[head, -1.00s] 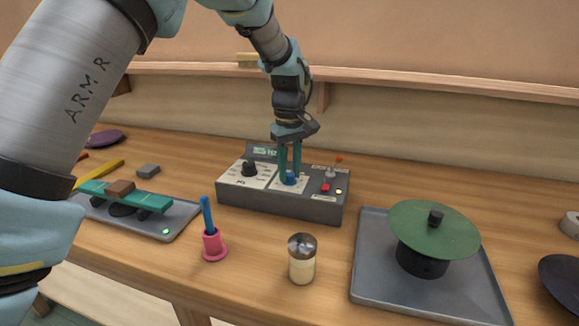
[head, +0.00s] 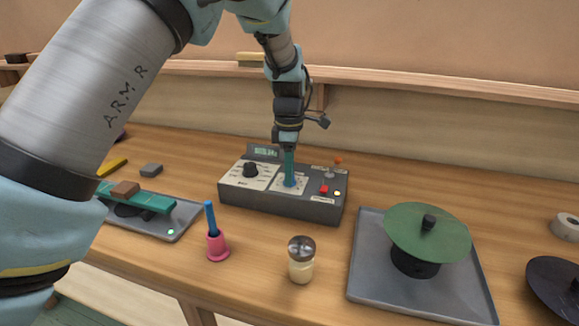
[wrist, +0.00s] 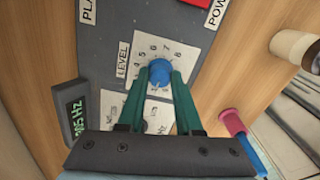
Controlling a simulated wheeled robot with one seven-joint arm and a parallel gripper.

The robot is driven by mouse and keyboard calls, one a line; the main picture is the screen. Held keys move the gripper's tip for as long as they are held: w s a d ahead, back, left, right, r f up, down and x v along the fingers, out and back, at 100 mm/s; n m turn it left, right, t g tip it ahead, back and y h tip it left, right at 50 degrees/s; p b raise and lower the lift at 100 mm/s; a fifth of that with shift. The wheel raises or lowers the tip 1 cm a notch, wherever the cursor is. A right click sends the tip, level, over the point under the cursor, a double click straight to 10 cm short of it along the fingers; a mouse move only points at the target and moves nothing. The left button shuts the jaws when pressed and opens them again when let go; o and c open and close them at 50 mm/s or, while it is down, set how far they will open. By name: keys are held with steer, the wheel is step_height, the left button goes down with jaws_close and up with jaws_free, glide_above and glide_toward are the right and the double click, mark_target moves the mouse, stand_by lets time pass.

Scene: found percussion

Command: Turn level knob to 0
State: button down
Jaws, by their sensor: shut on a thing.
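The level knob (wrist: 160,73) is a round blue knob on a white dial plate marked LEVEL (wrist: 122,62), with numbers around it; I cannot read its setting surely. It sits on the grey control box (head: 232,201), mid-table in the head view, and is mostly hidden there by the fingers. My gripper (wrist: 160,79) comes down from above with its teal fingers shut on the knob's two sides. It also shows in the head view (head: 290,180), fingers nearly in line. The box's small display (head: 265,151) is lit green.
On the same box are a black knob (head: 251,170), a red button (head: 323,189) and a small toggle lever (head: 330,172). In front stand a pink cup with a blue stick (head: 217,247) and a shaker (head: 301,264). A tray (head: 365,279) with a green disc is right.

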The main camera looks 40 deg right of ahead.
steer(key=n+p, duration=0.1)
steer(key=n, duration=0.2)
steer(key=shift+r+n+p, duration=0.2)
steer(key=shift+n+p, duration=0.1)
steer(key=shift+p, duration=0.1)
steer(key=shift+f+n+p, duration=0.1)
steer(key=shift+n+p, duration=0.7)
steer(key=shift+n, duration=0.9)
steer(key=c, duration=0.6)
jaws_free()
step_height(320, 180, up, 11)
steer(key=b, duration=0.3)
steer(key=shift+f, duration=0.15)
steer(key=shift+w, duration=0.1)
